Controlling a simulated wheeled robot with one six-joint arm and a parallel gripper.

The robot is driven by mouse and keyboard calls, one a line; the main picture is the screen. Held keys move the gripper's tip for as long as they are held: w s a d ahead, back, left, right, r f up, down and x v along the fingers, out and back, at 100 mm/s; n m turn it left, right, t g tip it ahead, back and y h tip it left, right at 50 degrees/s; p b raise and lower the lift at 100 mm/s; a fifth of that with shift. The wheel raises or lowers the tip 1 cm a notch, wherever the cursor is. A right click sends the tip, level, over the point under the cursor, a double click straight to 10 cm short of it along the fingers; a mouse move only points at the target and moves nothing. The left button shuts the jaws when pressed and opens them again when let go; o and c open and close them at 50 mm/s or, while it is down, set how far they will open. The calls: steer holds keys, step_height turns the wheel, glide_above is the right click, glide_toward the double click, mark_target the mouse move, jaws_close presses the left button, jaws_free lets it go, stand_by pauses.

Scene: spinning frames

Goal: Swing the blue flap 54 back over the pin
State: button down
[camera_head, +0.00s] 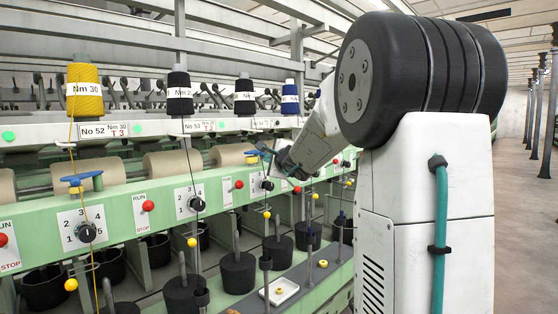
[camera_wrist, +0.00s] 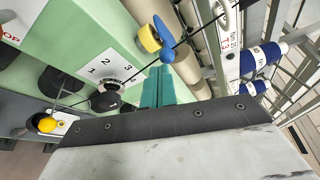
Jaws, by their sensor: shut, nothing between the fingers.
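The blue flap (camera_wrist: 164,40) shows at the top of the wrist view, beside a yellow round part (camera_wrist: 148,38). A dark thread line crosses close to it. In the head view a small blue piece (camera_head: 253,153) at the end of my arm seems to be this flap; it is too small to tell its angle. My gripper (camera_wrist: 158,74) shows as teal fingers, shut and empty, pointing towards the rail just below the flap, apart from it in the picture. In the head view my gripper (camera_head: 270,154) is partly lost against the machine. I cannot make out the pin.
A numbered black dial (camera_wrist: 105,97) sits near my fingers. The green rail (camera_head: 150,199) carries red knobs (camera_head: 148,206) and more dials. Thread lines with yellow balls (camera_head: 192,242) hang before it. Black cans (camera_head: 237,272) and a white tray (camera_head: 279,291) stand below. Yarn cones (camera_head: 84,90) stand above.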

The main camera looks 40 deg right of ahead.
steer(key=s+a, duration=0.2)
steer(key=a, duration=0.5)
steer(key=shift+s+a, duration=0.15)
steer(key=shift+a, duration=0.25)
